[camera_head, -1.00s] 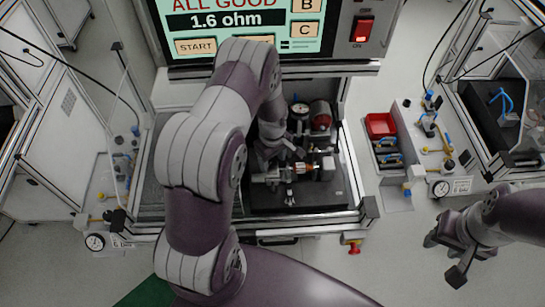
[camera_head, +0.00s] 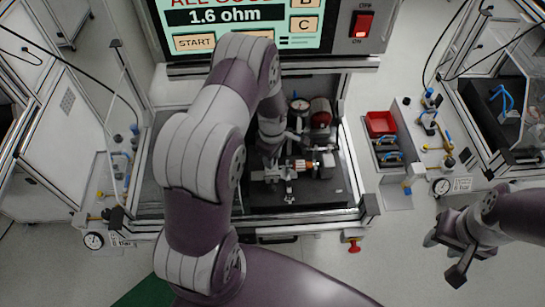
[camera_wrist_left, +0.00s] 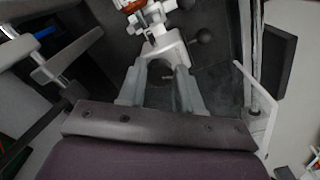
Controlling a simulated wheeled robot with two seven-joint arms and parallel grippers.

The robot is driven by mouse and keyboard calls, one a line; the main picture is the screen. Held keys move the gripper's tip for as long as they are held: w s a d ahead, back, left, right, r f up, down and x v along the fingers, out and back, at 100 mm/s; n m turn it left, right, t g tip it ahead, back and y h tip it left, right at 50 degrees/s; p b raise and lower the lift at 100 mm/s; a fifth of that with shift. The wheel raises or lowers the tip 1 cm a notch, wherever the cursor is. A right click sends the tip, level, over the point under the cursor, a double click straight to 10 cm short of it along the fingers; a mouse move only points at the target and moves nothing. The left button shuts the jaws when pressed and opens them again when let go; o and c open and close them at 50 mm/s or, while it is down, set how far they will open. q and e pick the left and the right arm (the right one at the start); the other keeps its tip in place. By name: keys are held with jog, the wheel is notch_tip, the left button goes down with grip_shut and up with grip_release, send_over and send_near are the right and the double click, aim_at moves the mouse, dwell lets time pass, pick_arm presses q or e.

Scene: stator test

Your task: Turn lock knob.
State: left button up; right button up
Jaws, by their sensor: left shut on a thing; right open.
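The test fixture holds a stator with copper-coloured windings (camera_head: 303,165) on a dark plate (camera_head: 325,198) inside the bench. My left gripper (camera_head: 277,161) reaches down at the left end of the fixture. In the left wrist view, my left gripper's grey fingers (camera_wrist_left: 160,76) close in on a pale metal part (camera_wrist_left: 168,50), which I take to be the lock knob. The fingers partly hide it, and its turn angle cannot be told. My right gripper (camera_head: 448,258) is open and empty, off to the right, away from the bench.
The screen (camera_head: 240,18) above reads 1.6 ohm, with a lit red switch (camera_head: 363,25) beside it. A gauge (camera_head: 300,104) and a red cylinder (camera_head: 320,112) stand behind the fixture. A red bin (camera_head: 380,123) is at the right. Dark ball knobs (camera_wrist_left: 205,35) sit near the fingers.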

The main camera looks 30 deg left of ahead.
pick_arm(q)
jog(key=n+b, duration=0.1)
jog(key=n, duration=0.4)
jog(key=shift+f+n, duration=0.15)
jog(key=shift+n, duration=0.15)
jog(key=shift+n+b, duration=0.45)
jog(key=shift+n, duration=1.85)
jog(key=shift+s, duration=0.1)
jog(key=o, duration=1)
jog(key=shift+o, duration=0.2)
jog(key=shift+w+a, duration=0.1)
jog(key=shift+w, duration=0.1)
